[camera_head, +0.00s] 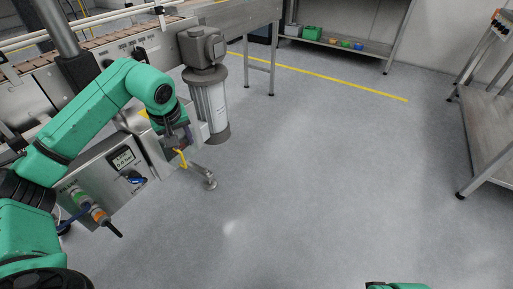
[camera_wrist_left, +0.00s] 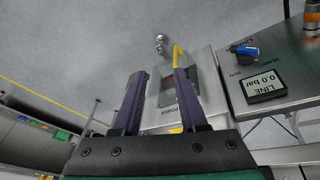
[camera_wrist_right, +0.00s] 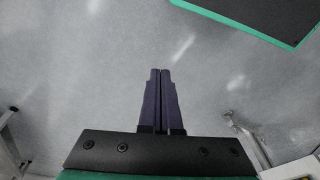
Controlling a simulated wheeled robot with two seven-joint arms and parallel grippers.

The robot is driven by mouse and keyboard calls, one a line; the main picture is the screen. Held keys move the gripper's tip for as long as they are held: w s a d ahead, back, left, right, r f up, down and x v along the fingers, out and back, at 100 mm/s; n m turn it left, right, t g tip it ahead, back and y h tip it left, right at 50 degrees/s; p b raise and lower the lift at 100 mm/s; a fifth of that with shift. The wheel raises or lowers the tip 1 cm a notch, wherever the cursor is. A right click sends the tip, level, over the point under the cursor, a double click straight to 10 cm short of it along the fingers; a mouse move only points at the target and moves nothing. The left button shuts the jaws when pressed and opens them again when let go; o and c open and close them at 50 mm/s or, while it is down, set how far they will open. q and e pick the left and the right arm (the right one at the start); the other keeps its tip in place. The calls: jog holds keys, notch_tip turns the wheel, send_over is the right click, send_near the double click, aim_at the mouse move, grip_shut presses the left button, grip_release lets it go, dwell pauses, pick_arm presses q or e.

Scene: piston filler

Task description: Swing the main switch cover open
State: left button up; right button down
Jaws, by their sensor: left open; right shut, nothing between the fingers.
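The main switch box (camera_wrist_left: 205,75) is a light grey metal case on the side of the machine. A yellow strip (camera_wrist_left: 177,57), which looks like the cover's edge or handle, stands up by the tip of my left gripper's right finger; it also shows in the head view (camera_head: 181,158). My left gripper (camera_wrist_left: 159,74) is open in front of the box, its fingers on either side of a see-through, greyish cover area. I cannot tell whether a finger touches the cover. In the head view my left gripper (camera_head: 177,142) partly hides the box. My right gripper (camera_wrist_right: 160,71) is shut and empty above the floor.
A steel panel with a pressure display (camera_head: 122,158) and a blue knob (camera_head: 133,177) is left of the box. A grey motor on a cylinder (camera_head: 211,105) stands behind. A machine foot (camera_head: 210,183) is below. Open floor (camera_head: 320,170) lies to the right.

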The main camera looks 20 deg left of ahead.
aim_at(182, 156)
pick_arm(q)
jog(key=shift+m+y, duration=0.3)
jog(key=shift+y, duration=0.3)
jog(key=b+x, duration=0.1)
jog(key=x, duration=0.3)
jog(key=a+b+x, duration=0.1)
jog(key=x, duration=0.4)
jog(key=a+b+x, duration=0.1)
jog(key=x, duration=0.3)
jog(key=shift+s+a+f, duration=0.1)
jog(key=shift+s+a, duration=0.05)
jog(key=shift+s, duration=0.05)
jog(key=shift+w+a+f, duration=0.15)
jog(key=shift+f, duration=0.15)
pick_arm(e)
jog(key=w+a+f+t+y, duration=0.3)
jog(key=w+a+f+t, duration=0.1)
jog(key=a, duration=0.4)
jog(key=shift+w+f+n+t, duration=0.2)
jog(key=shift+w+n+t, duration=0.15)
jog(key=shift+w, duration=0.25)
jog(key=shift+a, duration=0.1)
pick_arm(q)
grip_shut()
